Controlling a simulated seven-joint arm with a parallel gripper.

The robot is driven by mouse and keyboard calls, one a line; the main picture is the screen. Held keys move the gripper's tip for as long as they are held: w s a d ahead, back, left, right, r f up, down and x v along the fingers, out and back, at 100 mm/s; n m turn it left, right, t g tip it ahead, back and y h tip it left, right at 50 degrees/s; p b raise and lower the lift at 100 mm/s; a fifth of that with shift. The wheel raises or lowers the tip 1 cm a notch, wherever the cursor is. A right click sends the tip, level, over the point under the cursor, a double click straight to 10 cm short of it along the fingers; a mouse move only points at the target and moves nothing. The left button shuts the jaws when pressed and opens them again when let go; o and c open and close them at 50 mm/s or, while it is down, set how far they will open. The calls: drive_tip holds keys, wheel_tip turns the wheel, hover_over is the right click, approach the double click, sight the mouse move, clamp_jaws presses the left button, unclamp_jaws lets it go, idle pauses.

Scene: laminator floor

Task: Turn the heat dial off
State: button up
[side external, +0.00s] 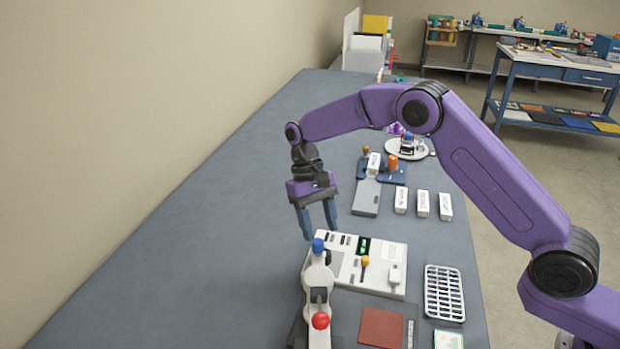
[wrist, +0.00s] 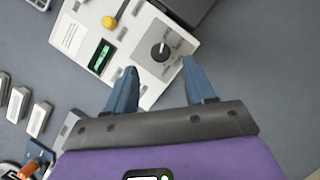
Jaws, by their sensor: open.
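The heat dial (wrist: 159,52) is a round black knob with a white pointer line, on the white control panel (wrist: 88,28). In the wrist view the pointer slants to the upper right. The panel (side external: 345,275) also shows in the side view, where the dial is largely hidden behind a white device with a blue cap. My gripper (side external: 319,234) is open and empty, fingers pointing down above the panel's left end. In the wrist view the gripper (wrist: 159,66) has one blue finger on each side of the dial, seemingly above it; I see no contact.
The panel also carries a yellow-knobbed lever (side external: 365,262) and a green display (side external: 364,245). The white device (side external: 318,280) with a red ball stands close in front. A white rack (side external: 444,292) and a brown square (side external: 381,329) lie nearby. The table's left side is clear.

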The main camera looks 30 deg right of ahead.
drive_tip(key=v, duration=1.1)
drive_tip(key=shift+r, duration=0.4)
drive_tip(key=shift+w, duration=0.15)
drive_tip(key=s+r+n+t, duration=0.1)
drive_tip(key=s+r+n, duration=0.15)
drive_tip(key=s, duration=0.65)
drive_tip(key=s+r+n+t, duration=0.2)
drive_tip(key=s+n, duration=0.2)
drive_tip(key=s, duration=0.4)
drive_tip(key=s+d+f+n, duration=0.3)
drive_tip(key=s+d, duration=0.5)
drive_tip(key=s, duration=0.3)
drive_tip(key=s+d+f+n+t, duration=0.1)
drive_tip(key=s+d+f+n, duration=0.2)
drive_tip(key=s+d, duration=0.4)
drive_tip(key=s, duration=0.4)
drive_tip(key=shift+s+d+t, duration=0.25)
drive_tip(key=shift+d+t, duration=0.05)
drive_tip(key=shift+d, duration=0.05)
